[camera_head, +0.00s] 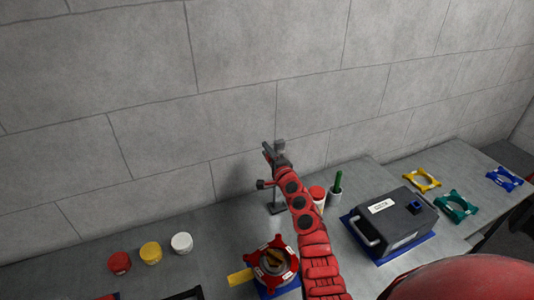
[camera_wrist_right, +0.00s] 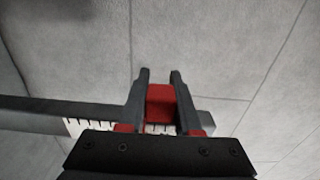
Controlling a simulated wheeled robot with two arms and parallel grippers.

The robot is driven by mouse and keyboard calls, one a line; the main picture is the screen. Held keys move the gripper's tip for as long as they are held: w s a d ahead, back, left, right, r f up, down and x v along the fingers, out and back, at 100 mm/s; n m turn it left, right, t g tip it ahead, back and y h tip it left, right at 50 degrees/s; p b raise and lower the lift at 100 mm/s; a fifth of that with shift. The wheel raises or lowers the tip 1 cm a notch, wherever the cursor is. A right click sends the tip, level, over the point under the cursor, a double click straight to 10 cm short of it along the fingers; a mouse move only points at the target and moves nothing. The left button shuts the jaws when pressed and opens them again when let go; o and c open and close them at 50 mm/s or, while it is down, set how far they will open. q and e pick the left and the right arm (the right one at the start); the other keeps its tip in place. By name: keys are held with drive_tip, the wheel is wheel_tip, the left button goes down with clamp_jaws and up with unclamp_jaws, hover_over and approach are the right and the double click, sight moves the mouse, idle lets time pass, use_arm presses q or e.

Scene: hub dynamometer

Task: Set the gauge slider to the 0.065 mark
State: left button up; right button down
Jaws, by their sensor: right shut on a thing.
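My right gripper (camera_head: 271,152) reaches up in front of the wall at the gauge. In the right wrist view the gripper (camera_wrist_right: 160,82) is shut on the red slider (camera_wrist_right: 160,103), one dark finger on each side. The slider sits on a dark horizontal bar (camera_wrist_right: 35,108) that carries a white scale (camera_wrist_right: 90,126) with black marks. The marks are too small to read, and my gripper hides part of the scale. In the head view the gauge's stand (camera_head: 277,208) shows behind my right arm. My left gripper is not in view.
Red (camera_head: 119,263), yellow (camera_head: 151,253) and white (camera_head: 181,243) caps stand at left on the grey bench. A red hub fixture (camera_head: 272,262) with a yellow handle is at front. A dark case (camera_head: 395,222), a green-handled tool (camera_head: 337,184) and coloured rings (camera_head: 456,208) are at right.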

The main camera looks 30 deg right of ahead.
drive_tip(key=c, duration=0.6)
unclamp_jaws()
drive_tip(key=s+a+b, duration=0.1)
drive_tip(key=s, duration=1.6)
drive_tip(key=shift+s+b, duration=0.25)
drive_tip(key=shift+b, duration=0.05)
drive_tip(key=shift+f, duration=0.1)
